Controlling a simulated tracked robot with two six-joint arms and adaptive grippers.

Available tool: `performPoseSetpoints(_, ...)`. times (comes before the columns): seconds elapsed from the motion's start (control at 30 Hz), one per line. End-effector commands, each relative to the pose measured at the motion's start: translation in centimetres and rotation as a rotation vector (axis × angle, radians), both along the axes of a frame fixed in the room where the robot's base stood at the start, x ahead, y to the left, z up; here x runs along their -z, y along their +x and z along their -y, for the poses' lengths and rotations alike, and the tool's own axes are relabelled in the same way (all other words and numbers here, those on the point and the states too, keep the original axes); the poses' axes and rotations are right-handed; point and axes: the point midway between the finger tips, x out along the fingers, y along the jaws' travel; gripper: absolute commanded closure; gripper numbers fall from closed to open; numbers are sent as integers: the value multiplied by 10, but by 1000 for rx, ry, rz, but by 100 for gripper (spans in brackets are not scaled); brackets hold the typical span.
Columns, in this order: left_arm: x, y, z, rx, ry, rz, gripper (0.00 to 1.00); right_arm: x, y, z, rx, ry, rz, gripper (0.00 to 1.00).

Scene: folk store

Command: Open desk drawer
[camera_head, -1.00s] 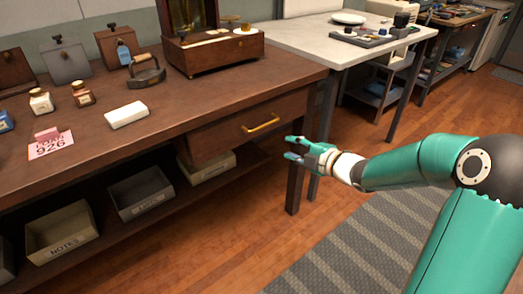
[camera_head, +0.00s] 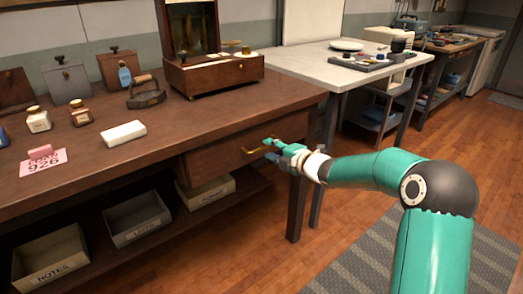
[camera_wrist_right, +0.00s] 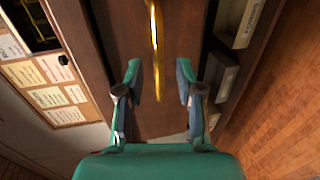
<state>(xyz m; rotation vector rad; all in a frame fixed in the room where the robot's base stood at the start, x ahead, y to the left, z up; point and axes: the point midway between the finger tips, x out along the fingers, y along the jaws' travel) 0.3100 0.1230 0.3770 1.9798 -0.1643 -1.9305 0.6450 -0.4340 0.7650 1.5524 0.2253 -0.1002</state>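The desk drawer (camera_head: 225,155) is shut, flush under the right part of the brown desk top. Its brass handle (camera_head: 256,149) is partly hidden by my right gripper (camera_head: 271,150) in the head view. In the right wrist view the handle (camera_wrist_right: 156,50) runs down the drawer front (camera_wrist_right: 130,45), and its near end lies between the two open fingers of my right gripper (camera_wrist_right: 160,84). The fingers stand apart on either side of the handle. I cannot tell whether either finger touches it. My left gripper is not in view.
The brown desk (camera_head: 75,175) carries a wooden box (camera_head: 215,75), an iron (camera_head: 146,92), bottles, a white block (camera_head: 123,132) and a pink card (camera_head: 43,162). Open bins (camera_head: 136,220) stand on the shelf below. A white-topped table (camera_head: 345,70) stands behind right. Floor in front is clear.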

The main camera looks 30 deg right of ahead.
Motion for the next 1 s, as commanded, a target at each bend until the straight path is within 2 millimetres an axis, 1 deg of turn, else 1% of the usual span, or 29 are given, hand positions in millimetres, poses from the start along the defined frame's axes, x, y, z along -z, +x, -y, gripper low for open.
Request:
performPoseSetpoints(0.03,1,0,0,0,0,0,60,3,9,-2,-2,0,0,63)
performPoseSetpoints(0.1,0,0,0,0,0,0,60,4,18,-2,-1,0,0,63)
performPoseSetpoints(0.2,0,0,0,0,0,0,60,6,27,-2,0,0,-1,63)
performPoseSetpoints(0.37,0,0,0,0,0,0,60,7,34,-3,0,1,-1,63)
performPoseSetpoints(0.6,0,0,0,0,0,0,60,7,34,-3,1,1,-1,63)
performPoseSetpoints(0.67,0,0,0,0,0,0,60,7,34,-2,1,1,-1,72)
performPoseSetpoints(0.83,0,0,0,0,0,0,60,7,33,-2,1,1,-1,100)
performPoseSetpoints(1.0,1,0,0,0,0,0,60,8,33,-2,2,0,-2,100)
